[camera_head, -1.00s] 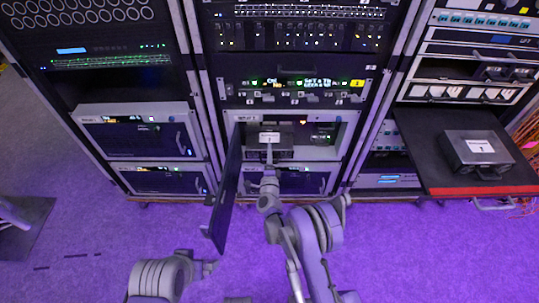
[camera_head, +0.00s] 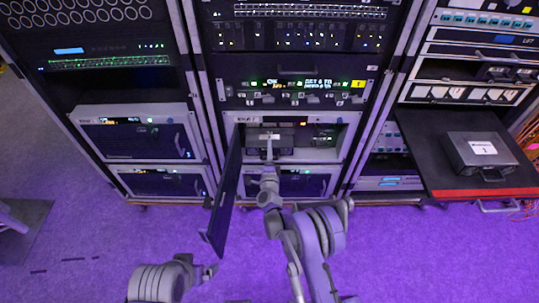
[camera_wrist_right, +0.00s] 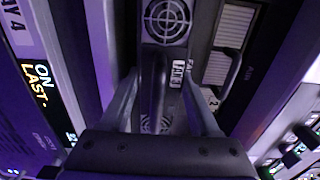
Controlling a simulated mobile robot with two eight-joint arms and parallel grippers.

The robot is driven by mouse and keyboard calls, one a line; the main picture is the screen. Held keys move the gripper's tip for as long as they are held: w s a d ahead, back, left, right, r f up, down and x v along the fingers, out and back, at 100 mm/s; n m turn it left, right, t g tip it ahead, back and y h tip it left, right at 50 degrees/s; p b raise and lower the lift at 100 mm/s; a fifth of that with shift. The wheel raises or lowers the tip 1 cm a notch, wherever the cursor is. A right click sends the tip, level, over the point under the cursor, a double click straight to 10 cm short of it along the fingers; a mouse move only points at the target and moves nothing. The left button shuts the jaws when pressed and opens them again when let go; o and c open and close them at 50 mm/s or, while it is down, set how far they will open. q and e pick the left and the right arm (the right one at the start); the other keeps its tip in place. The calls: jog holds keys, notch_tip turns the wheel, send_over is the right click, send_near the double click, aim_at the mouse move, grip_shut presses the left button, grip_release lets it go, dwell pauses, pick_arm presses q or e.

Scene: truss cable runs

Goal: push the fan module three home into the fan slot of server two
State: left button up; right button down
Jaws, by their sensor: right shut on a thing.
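The fan module three (camera_head: 284,139) is a dark grey block with a white label, inside the open bay of server two (camera_head: 341,118) in the middle rack. In the right wrist view its face shows a round fan grille (camera_wrist_right: 166,20), a "FAN" label and an upright dark handle (camera_wrist_right: 155,88). My right gripper (camera_head: 269,158) is in front of the module, its fingers (camera_wrist_right: 163,108) on both sides of the handle, shut on it. The inside of the slot behind the module is hidden. My left gripper (camera_head: 208,271) is low at the front, away from the racks; its jaws are too small to read.
The server's dark door (camera_head: 224,200) hangs open, close on the left of my right arm. A pull-out shelf (camera_head: 425,150) on the right carries a grey box labelled 1 (camera_head: 482,152). The purple floor (camera_head: 420,255) at the front right is clear.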

jog(key=shift+w+b, duration=0.5)
jog(key=shift+w, duration=1.1)
jog(key=shift+s+b, duration=0.3)
jog(key=shift+s, duration=0.1)
dwell(0.4)
jog(key=shift+w, duration=0.1)
jog(key=shift+w+r+b, duration=0.1)
jog(key=shift+w+b, duration=0.1)
jog(key=shift+b, duration=0.15)
jog(key=shift+s, duration=0.4)
